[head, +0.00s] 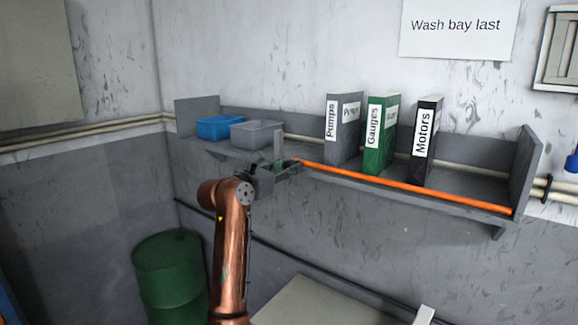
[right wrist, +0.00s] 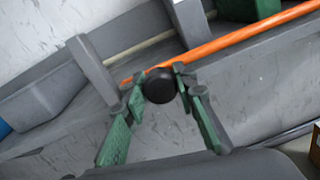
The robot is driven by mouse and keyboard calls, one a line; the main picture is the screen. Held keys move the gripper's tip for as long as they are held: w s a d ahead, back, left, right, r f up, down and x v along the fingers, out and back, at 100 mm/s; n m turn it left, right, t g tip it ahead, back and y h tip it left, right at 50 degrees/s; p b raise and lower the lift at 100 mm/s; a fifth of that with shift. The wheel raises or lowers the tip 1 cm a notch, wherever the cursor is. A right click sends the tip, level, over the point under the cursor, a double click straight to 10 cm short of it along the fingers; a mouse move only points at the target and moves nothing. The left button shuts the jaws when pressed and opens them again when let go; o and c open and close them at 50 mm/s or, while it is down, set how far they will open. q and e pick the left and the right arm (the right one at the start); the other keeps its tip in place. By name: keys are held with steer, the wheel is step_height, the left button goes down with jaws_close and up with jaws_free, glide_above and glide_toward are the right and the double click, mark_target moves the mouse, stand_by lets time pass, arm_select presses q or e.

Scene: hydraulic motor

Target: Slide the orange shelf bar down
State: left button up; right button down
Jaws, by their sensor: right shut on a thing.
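The orange shelf bar (head: 400,185) runs along the front edge of the grey wall shelf, in front of the binders. It also crosses the top of the right wrist view (right wrist: 235,40). A round black knob (right wrist: 159,86) sits near the bar's left end. My right gripper (head: 290,165) is at that end, and in the right wrist view its green-padded fingers (right wrist: 160,92) are shut on the knob, one on each side. In the head view the gripper hides the knob. My left gripper is not in view.
On the shelf (head: 478,183) stand a blue bin (head: 215,127), a grey bin (head: 256,134), and grey (head: 343,130), green (head: 381,135) and black (head: 424,140) binders. A short grey upright (head: 279,146) stands by the gripper. A green drum (head: 170,275) is below left.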

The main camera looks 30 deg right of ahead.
steer(key=c, duration=1.5)
jaws_free()
steer(key=shift+r, duration=0.1)
steer(key=shift+c, duration=0.2)
steer(key=shift+a, duration=0.15)
steer(key=v, duration=1.2)
steer(key=shift+d, duration=0.25)
